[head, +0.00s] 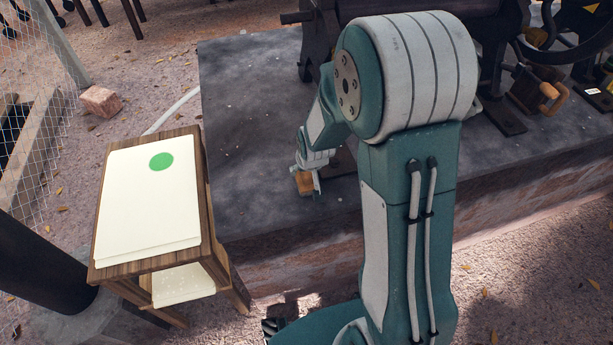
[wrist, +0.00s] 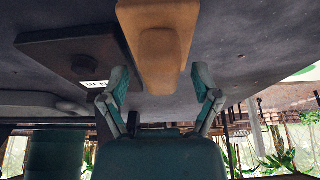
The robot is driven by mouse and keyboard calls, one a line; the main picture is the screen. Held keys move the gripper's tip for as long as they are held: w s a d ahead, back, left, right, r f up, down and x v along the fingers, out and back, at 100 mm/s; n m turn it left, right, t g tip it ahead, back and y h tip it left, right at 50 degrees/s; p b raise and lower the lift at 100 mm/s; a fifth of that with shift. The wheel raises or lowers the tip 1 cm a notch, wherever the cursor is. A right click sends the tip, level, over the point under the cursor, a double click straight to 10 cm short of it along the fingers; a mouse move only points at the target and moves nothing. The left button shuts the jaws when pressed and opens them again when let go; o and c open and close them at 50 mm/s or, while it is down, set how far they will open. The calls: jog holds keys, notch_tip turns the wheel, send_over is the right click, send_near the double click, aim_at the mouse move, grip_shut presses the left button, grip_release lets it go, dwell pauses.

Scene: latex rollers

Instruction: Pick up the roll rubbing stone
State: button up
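An orange-tan block with a narrower raised part, which I take to be the roll rubbing stone, (head: 303,183) sits on the dark stone slab beside my gripper (head: 315,178) in the head view. The block also shows large at the top middle of the wrist view (wrist: 158,50). There, my gripper (wrist: 161,88) is open, with one fingertip on each side of the block's narrower part. My forearm partly hides this area in the head view.
A wooden stand (head: 204,200) with cream sheets and a green dot (head: 161,161) is left of the slab (head: 245,110). Dark roller machinery (head: 490,60) stands at the back right, with a wooden-handled tool (head: 549,94) beside it. The slab's left part is clear.

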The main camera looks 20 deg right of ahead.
jog(key=shift+a, duration=0.15)
grip_shut()
jog(key=shift+r, duration=0.1)
jog(key=shift+r, duration=0.3)
notch_tip(320, 180, up, 3)
jog(key=shift+f, duration=0.15)
jog(key=s+d+r, duration=0.9)
jog(key=s+d, duration=0.1)
jog(key=shift+r, duration=0.25)
